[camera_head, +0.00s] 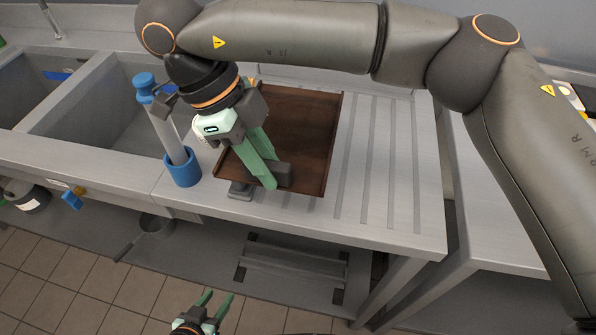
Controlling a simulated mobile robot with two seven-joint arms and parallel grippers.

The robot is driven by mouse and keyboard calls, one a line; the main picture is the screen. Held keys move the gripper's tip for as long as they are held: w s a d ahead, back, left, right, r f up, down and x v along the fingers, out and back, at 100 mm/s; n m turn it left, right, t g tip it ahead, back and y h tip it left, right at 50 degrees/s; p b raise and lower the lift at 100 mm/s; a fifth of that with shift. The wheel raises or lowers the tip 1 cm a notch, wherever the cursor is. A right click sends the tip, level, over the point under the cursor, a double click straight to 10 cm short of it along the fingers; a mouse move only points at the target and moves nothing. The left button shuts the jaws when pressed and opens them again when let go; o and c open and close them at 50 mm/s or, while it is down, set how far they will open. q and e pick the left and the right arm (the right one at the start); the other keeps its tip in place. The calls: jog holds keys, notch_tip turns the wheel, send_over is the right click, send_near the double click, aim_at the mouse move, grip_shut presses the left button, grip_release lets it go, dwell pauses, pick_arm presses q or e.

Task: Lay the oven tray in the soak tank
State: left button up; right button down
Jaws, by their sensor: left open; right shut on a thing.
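The oven tray (309,139) is a dark brown, shallow rectangular tray on the ridged drainboard, right of the sink basins. My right gripper (268,181) reaches over it from above and is shut on its near edge, at the left part of that edge. The gripper and wrist hide part of the tray's left side. The soak tank appears to be the steel basin (108,98) left of the tray. My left gripper (214,300) is open and empty, low at the bottom of the view, in front of the counter.
A second basin (40,77) lies further left. The drainboard (385,170) right of the tray is clear. A pan (155,225) sits on the lower shelf.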

jog(key=shift+a+r, duration=0.3)
jog(key=shift+a, duration=0.2)
jog(key=shift+r+p, duration=1.7)
jog(key=shift+r, duration=0.35)
jog(key=shift+f, duration=0.1)
dwell(0.3)
